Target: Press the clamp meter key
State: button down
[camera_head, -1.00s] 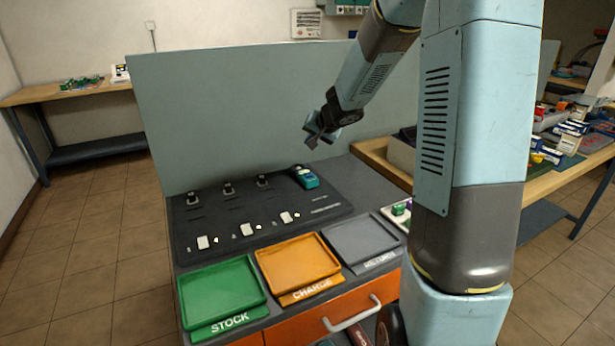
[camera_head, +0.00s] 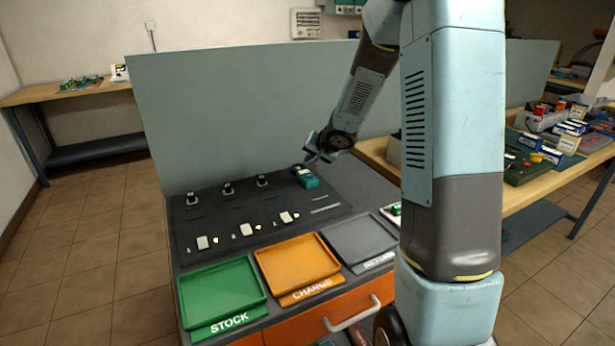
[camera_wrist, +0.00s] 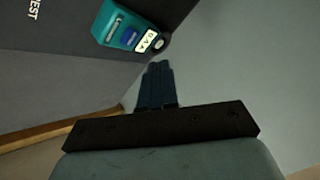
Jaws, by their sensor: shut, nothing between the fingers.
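The clamp meter (camera_head: 307,179) is a small teal device at the back right of the dark board. It also shows at the top of the wrist view (camera_wrist: 106,24), with a dark blue patch (camera_wrist: 129,37), a white marked panel and a pale round spot at its end. I cannot tell for sure which of these is the key. My gripper (camera_wrist: 158,66) is shut and empty, its fingertips pointing up the wrist view, below and right of the meter and apart from it. In the head view my gripper (camera_head: 311,155) is just above the meter.
The dark board (camera_head: 260,215) holds three black holders and several white pieces. Green (camera_head: 222,287), orange (camera_head: 298,266) and grey (camera_head: 360,240) trays lie in front. A grey-blue partition (camera_head: 230,110) stands close behind. A cluttered wooden bench is at right.

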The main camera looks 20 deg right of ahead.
jog(key=shift+f, duration=1.3)
jog(key=shift+f, duration=0.7)
dwell(1.8)
dwell(0.4)
jog(key=shift+r, duration=0.75)
jog(key=shift+r, duration=2.5)
jog(key=shift+r, duration=0.1)
